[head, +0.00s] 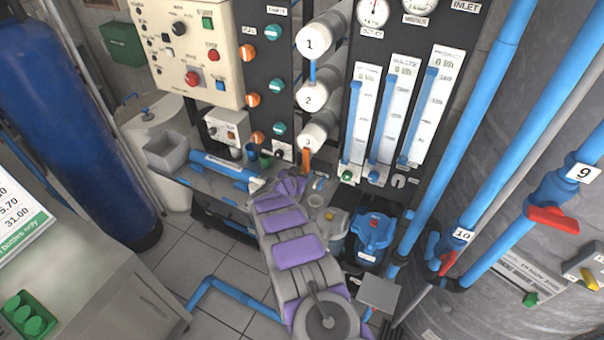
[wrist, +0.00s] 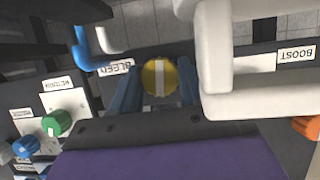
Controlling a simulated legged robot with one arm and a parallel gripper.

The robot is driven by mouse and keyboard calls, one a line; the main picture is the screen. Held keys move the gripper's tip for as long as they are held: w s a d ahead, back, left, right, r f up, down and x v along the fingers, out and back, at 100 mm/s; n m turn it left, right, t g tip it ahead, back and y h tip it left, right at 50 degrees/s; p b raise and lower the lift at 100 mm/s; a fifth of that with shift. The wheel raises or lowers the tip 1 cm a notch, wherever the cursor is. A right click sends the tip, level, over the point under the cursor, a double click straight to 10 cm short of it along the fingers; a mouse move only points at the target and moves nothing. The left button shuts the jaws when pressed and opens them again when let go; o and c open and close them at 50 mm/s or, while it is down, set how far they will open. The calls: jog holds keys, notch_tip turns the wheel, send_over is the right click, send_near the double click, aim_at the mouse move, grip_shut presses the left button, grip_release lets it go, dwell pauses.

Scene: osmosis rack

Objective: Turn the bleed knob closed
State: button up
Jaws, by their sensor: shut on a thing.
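The bleed knob (wrist: 160,77) is round and yellow with a white stripe, which runs upright in the wrist view. It sits beside an upside-down BLEED label (wrist: 117,68). My gripper (wrist: 157,84) has one dark blue finger on each side of the knob and is shut on it. In the head view my gripper (head: 291,182) reaches to the lower part of the rack, below the white cylinders. The knob is hidden there behind my arm.
White pipes (wrist: 215,60) pass close to the right of the knob in the wrist view. A green knob (wrist: 57,123) is at left. In the head view a blue-lidded container (head: 372,233) stands right of my arm, and blue pipes (head: 470,130) rise further right.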

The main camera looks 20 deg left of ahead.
jog(key=shift+a+r, duration=0.2)
jog(key=shift+r, duration=0.05)
jog(key=o, duration=1)
jog(key=shift+f, duration=0.15)
jog(key=shift+o, duration=0.2)
jog(key=shift+s, duration=0.1)
jog(key=p+v, duration=0.2)
jog(key=v, duration=1.5)
